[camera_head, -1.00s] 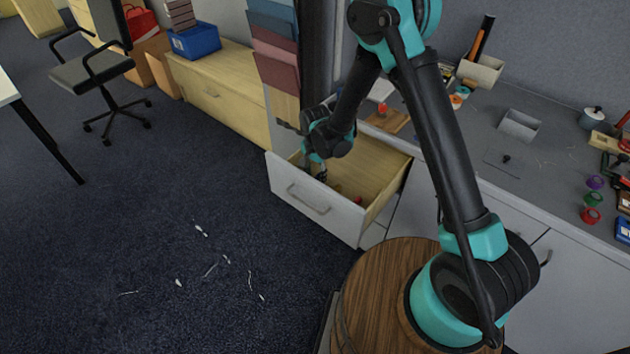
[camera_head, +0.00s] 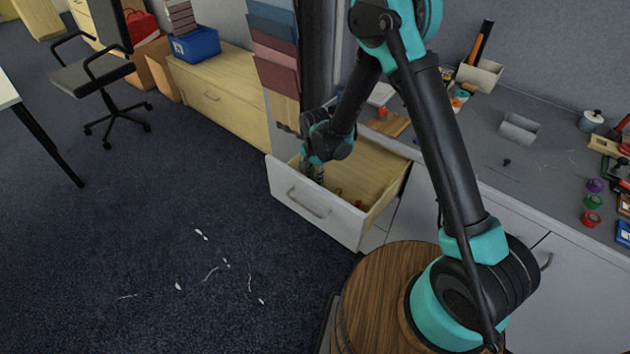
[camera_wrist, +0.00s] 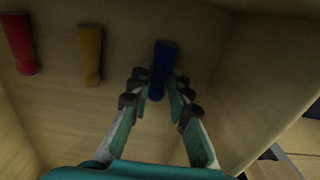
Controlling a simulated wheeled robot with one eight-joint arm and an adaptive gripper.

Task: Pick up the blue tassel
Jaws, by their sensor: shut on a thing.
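The blue tassel (camera_wrist: 164,58) shows in the wrist view, standing out against the pale wooden floor of the drawer. My gripper (camera_wrist: 160,88) is shut on its lower end, with one finger on each side of it. In the head view my gripper (camera_head: 315,175) reaches down into the open drawer (camera_head: 312,211) near its left front corner. The blue tassel is hidden there by my gripper and the drawer front. A yellow tassel (camera_wrist: 90,55) and a red tassel (camera_wrist: 20,44) lie to the left of the blue one in the wrist view.
The drawer walls stand close around my gripper, with one wall (camera_wrist: 262,75) near on the right in the wrist view. The grey counter (camera_head: 480,140) beside the drawer holds a tilted box (camera_head: 519,130), spools and tools. The carpet in front is mostly open, with white scraps.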

